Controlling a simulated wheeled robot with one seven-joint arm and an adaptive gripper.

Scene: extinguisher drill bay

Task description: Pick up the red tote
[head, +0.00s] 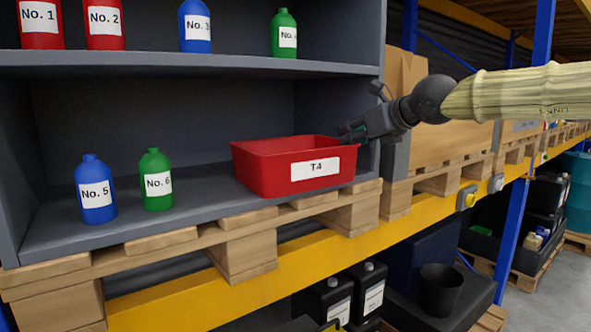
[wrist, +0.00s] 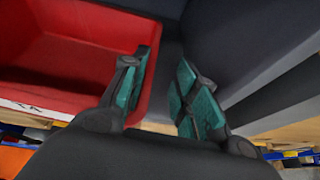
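The red tote (head: 262,170) stands upright on the lower shelf, with a white label reading T4 on its front. Its inside looks empty where I can see it. My gripper (head: 350,133) is at the tote's right end, at rim height. In the wrist view, the tote (wrist: 70,65) fills the left side. The gripper's two green-padded fingers (wrist: 164,65) are apart, with the left one over the tote's inside and the right one outside its right wall. The right wall's rim lies between them. I cannot tell whether either finger touches the wall.
A green bottle No. 6 (head: 157,180) and a blue bottle No. 5 (head: 95,190) stand left of the tote. An upper shelf (head: 200,62) with several bottles is above. The cabinet's right side wall (head: 369,90) is close to the gripper. Wooden pallets (head: 240,258) lie beneath.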

